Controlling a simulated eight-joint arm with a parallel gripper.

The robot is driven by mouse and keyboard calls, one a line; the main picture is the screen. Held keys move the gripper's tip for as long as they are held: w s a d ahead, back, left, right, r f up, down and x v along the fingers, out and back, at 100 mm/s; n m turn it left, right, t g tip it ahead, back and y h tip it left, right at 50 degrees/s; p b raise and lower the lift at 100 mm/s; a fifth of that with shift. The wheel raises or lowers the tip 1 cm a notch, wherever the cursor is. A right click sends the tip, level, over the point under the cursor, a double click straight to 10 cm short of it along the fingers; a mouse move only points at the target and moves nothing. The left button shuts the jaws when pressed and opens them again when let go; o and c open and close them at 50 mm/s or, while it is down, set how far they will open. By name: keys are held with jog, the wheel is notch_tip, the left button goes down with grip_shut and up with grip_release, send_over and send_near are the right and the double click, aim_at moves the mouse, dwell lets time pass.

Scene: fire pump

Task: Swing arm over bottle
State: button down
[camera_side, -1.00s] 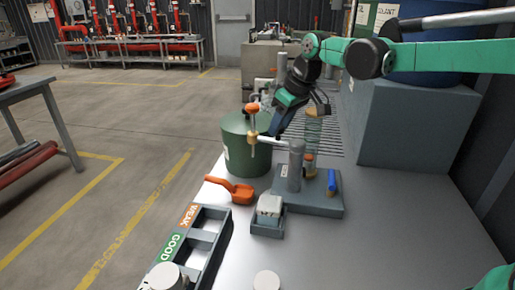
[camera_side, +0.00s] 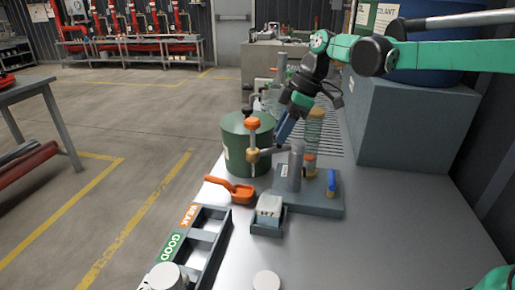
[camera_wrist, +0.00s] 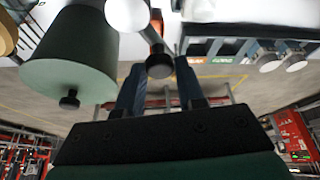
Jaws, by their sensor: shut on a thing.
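The grey swing arm (camera_side: 272,153) reaches left from an upright grey post (camera_side: 295,170); its outer end carries a brass fitting with an orange cap (camera_side: 252,123). My gripper (camera_side: 283,137) comes down from the upper right onto the swing arm. In the wrist view, a dark round-ended part (camera_wrist: 160,66) sits between my fingers, which are shut on it. The contact is small in the side view. A see-through, bottle-like cylinder (camera_side: 313,128) stands behind the post, partly covered by it. I cannot tell surely that it is the bottle.
A green drum (camera_side: 235,150) stands close behind the orange-capped end. The post's base plate (camera_side: 320,205) also bears a small blue item (camera_side: 331,182). An orange scoop-like tool (camera_side: 235,192), a small tray (camera_side: 267,227) and a GOOD/WEAK rack (camera_side: 205,240) lie in front. The bench's right side is clear.

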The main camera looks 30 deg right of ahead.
jog(key=shift+s+d+n+g+y, duration=0.1)
jog(key=shift+s+n+g, duration=0.25)
jog(key=shift+n, duration=0.7)
jog(key=shift+s+d+n+g+y, duration=0.1)
jog(key=shift+s+n+g, duration=0.3)
jog(key=shift+n, duration=0.7)
jog(key=shift+s+n+g+y, duration=0.15)
jog(key=shift+n+g, duration=0.3)
jog(key=shift+n, duration=0.6)
jog(key=shift+s, duration=0.15)
jog(key=c, duration=0.5)
grip_release()
jog(key=shift+c, duration=0.2)
jog(key=shift+r, duration=0.1)
jog(key=shift+v, duration=2.75)
